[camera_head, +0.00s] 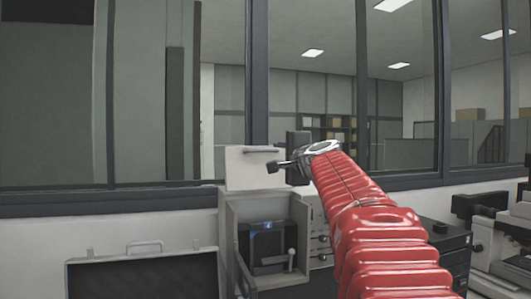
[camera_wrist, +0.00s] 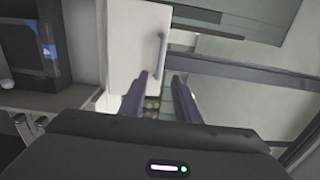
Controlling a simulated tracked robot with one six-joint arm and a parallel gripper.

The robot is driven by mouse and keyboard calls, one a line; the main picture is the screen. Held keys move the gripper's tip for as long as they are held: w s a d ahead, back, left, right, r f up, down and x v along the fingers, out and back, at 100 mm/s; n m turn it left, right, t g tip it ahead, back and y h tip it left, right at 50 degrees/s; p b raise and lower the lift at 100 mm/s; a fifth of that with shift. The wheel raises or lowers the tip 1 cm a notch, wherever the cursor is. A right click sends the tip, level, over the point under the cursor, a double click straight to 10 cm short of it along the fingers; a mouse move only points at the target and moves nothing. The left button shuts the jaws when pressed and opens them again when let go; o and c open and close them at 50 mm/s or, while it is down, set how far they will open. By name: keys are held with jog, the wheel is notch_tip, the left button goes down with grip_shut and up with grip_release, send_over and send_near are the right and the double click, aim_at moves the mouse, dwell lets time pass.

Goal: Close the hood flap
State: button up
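The hood flap (camera_head: 248,170) is a pale panel raised upright above the open hood box (camera_head: 231,215). Its bar handle (camera_head: 262,150) runs near its top edge. In the wrist view the flap (camera_wrist: 130,42) fills the upper left middle, with the grey handle (camera_wrist: 160,55) along its right side. My gripper (camera_head: 277,166) is at the flap's right side, by the handle. In the wrist view the two dark fingers of my gripper (camera_wrist: 160,82) are apart with nothing between them. The left fingertip is close to the handle's end; I cannot tell whether they touch.
A black press unit (camera_head: 268,243) with a lever sits inside the hood. An open case (camera_head: 142,275) stands at left. Dark equipment (camera_head: 445,240) and a microscope-like device (camera_head: 490,235) are at right. A window frame (camera_head: 110,200) runs behind the hood.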

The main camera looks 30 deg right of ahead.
aim_at(265, 151)
jog(key=shift+x, duration=6.6)
jog(key=shift+a, duration=0.1)
jog(key=shift+c, duration=0.2)
grip_shut()
jog(key=shift+f, duration=0.1)
jog(key=shift+d, duration=0.2)
jog(key=shift+a, duration=0.15)
